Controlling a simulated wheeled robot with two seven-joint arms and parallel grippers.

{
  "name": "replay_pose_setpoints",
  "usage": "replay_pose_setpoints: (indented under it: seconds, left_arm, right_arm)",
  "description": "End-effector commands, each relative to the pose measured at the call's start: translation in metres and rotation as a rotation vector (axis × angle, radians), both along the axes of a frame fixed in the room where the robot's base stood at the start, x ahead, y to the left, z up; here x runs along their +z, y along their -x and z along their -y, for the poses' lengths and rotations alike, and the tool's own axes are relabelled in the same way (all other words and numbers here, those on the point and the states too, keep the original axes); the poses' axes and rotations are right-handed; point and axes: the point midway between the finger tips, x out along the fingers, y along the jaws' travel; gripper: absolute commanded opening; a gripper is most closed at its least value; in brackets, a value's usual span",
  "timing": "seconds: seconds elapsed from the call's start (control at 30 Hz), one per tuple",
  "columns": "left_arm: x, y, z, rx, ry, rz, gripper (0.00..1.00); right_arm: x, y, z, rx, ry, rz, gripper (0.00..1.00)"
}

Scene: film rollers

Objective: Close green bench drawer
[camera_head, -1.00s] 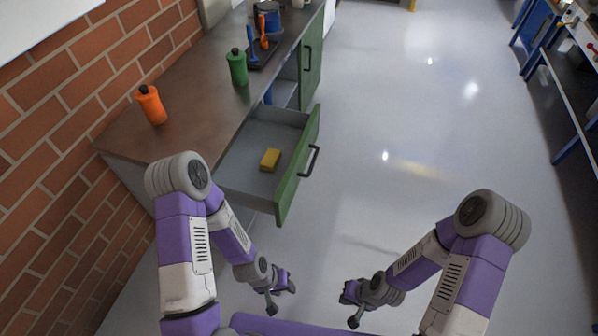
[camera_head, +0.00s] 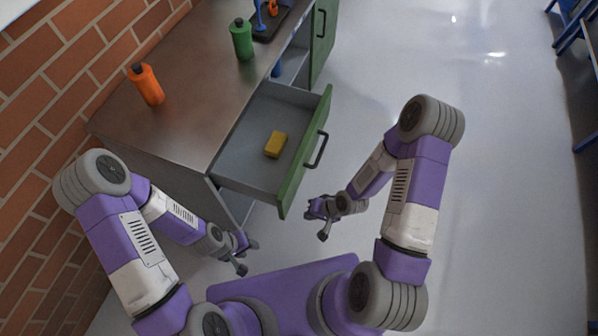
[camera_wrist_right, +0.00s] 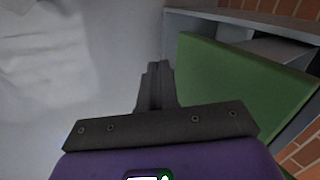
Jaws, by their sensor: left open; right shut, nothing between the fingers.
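The green-fronted bench drawer (camera_head: 303,160) stands pulled out of the bench, with a dark bar handle (camera_head: 317,150) on its front. A yellow block (camera_head: 275,144) lies inside it. My right gripper (camera_head: 314,207) is shut and empty, just right of the drawer front's near end, with a small gap in the picture. In the right wrist view, my shut fingers (camera_wrist_right: 155,86) point toward the green drawer front (camera_wrist_right: 235,85), which fills the right side; I cannot tell whether they touch. My left gripper (camera_head: 248,256) is open and empty, in front of the bench's near end, below the drawer.
The bench top (camera_head: 190,75) bears an orange bottle (camera_head: 148,86) and a green bottle (camera_head: 242,41). A green cabinet door (camera_head: 323,38) stands open beyond the drawer. A brick wall (camera_head: 50,75) runs along the left.

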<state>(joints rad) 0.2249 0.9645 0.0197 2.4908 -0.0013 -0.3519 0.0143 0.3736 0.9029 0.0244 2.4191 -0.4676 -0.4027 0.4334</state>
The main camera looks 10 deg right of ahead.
Motion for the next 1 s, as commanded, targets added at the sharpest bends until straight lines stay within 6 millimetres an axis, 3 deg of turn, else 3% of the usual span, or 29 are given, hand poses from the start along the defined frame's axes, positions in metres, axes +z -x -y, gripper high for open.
replay_pose_setpoints:
  seconds: [0.03, 0.2, 0.5, 0.73, 1.0]
  left_arm:
    - [0.013, 0.0, 0.0, -0.001, 0.0, 0.0, 0.43]
    - [0.035, 0.0, 0.0, -0.001, 0.0, 0.0, 0.43]
    - [0.06, 0.0, 0.0, 0.0, 0.0, 0.0, 0.43]
    - [0.061, 0.0, 0.0, 0.0, 0.0, 0.0, 0.43]
    - [0.036, 0.0, 0.0, 0.0, 0.0, 0.0, 0.43]
  right_arm:
    - [0.018, -0.015, 0.011, -0.04, -0.03, 0.036, 0.0]
    - [0.056, -0.045, 0.042, -0.127, -0.145, 0.109, 0.0]
    - [0.101, -0.052, 0.091, -0.184, -0.267, 0.116, 0.0]
    - [0.104, -0.049, 0.099, -0.186, -0.289, 0.097, 0.0]
    - [0.07, -0.066, 0.072, -0.183, -0.291, 0.096, 0.0]
